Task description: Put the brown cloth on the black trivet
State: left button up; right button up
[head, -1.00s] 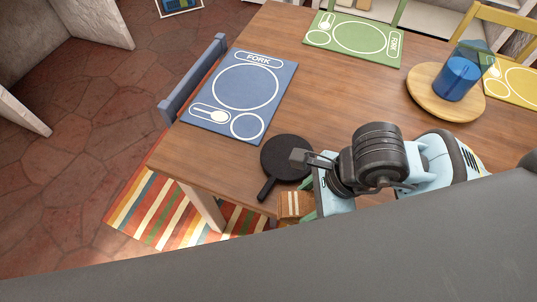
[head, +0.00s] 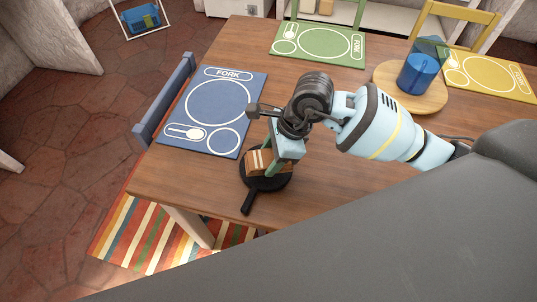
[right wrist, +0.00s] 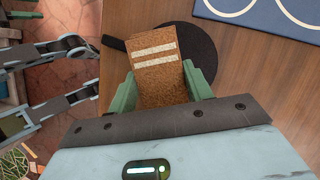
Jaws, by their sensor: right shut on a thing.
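The brown cloth (head: 258,161), folded into a block with two pale stripes, is between the green fingers of my right gripper (head: 268,160). In the right wrist view the cloth (right wrist: 158,68) is gripped at both sides by the right gripper (right wrist: 160,90), which is shut on it. The black trivet (head: 270,184), a round dark disc with a handle, lies under the cloth near the table's front edge. The right wrist view shows the trivet (right wrist: 202,50) partly hidden behind the cloth. I cannot tell whether the cloth touches it. My left gripper does not show.
A blue placemat (head: 180,140) lies left of the trivet, with a blue chair (head: 160,100) beside it. A green placemat (head: 318,62) is at the back. A blue cup (head: 415,76) stands on a round wooden board (head: 392,90). The table (head: 335,205) right of the trivet is bare.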

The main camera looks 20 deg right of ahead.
aim_at(268, 156)
jog(key=shift+w, duration=0.9)
jog(key=shift+w+d+f, duration=0.1)
jog(key=shift+w+f, duration=0.1)
jog(key=shift+f, duration=1.65)
jog(key=shift+f, duration=0.15)
jog(key=o, duration=1.1)
jog(key=shift+r, duration=0.25)
jog(key=v, duration=1.1)
jog(key=shift+d+r+p, duration=0.2)
jog(key=shift+r+p, duration=0.1)
jog(key=shift+r, duration=0.05)
